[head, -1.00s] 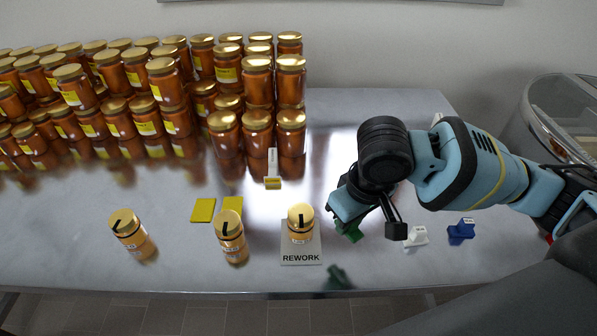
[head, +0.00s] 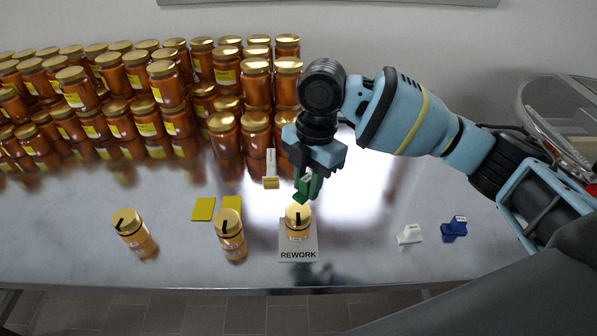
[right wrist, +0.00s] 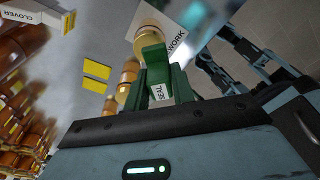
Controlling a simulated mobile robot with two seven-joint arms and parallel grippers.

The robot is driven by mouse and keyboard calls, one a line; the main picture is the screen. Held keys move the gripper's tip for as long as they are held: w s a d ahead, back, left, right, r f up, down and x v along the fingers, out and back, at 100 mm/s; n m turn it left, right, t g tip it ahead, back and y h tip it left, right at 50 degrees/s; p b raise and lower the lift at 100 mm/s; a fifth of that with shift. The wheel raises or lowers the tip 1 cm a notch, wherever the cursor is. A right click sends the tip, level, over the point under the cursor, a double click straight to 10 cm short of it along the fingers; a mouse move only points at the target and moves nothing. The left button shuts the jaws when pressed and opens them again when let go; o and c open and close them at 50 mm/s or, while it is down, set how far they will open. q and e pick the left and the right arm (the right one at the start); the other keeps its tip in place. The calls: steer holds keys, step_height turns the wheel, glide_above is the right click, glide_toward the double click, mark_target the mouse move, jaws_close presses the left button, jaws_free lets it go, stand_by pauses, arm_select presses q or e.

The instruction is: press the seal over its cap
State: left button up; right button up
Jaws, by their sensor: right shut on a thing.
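My right gripper (head: 307,190) is shut on a green seal (head: 309,186), which points downward. In the right wrist view the green seal (right wrist: 154,62) shows between the fingers, with a white "SEAL" label. A honey jar with a gold cap (head: 298,216) and a dark strip across it stands upright on the grey REWORK plate (head: 298,255). The seal is just above and behind this cap in the head view; whether they touch is unclear. Two similar jars stand to the left, a middle one (head: 230,236) and a far-left one (head: 134,234). My left gripper is out of view.
Stacked honey jars (head: 140,100) fill the back left. Two yellow pads (head: 203,209) and an upright sign with a yellow base (head: 271,183) are near the jars. A white stamp-like piece (head: 410,235) and a blue one (head: 454,228) stand at right, with bare table between.

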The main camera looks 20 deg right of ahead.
mark_target(297, 213)
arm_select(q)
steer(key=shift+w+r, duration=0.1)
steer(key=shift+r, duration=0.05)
arm_select(e)
steer(key=n, duration=0.1)
steer(key=a+r+n, duration=0.1)
steer(key=n, duration=0.1)
steer(key=w+n, duration=0.1)
steer(key=n, duration=0.1)
steer(key=shift+a+r+g+h, duration=0.3)
steer(key=shift+r, duration=0.05)
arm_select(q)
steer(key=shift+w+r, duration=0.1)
arm_select(e)
steer(key=shift+f+b, duration=0.3)
steer(key=shift+f, duration=3.1)
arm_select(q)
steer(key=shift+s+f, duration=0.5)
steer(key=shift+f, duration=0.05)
arm_select(e)
steer(key=shift+f, duration=0.35)
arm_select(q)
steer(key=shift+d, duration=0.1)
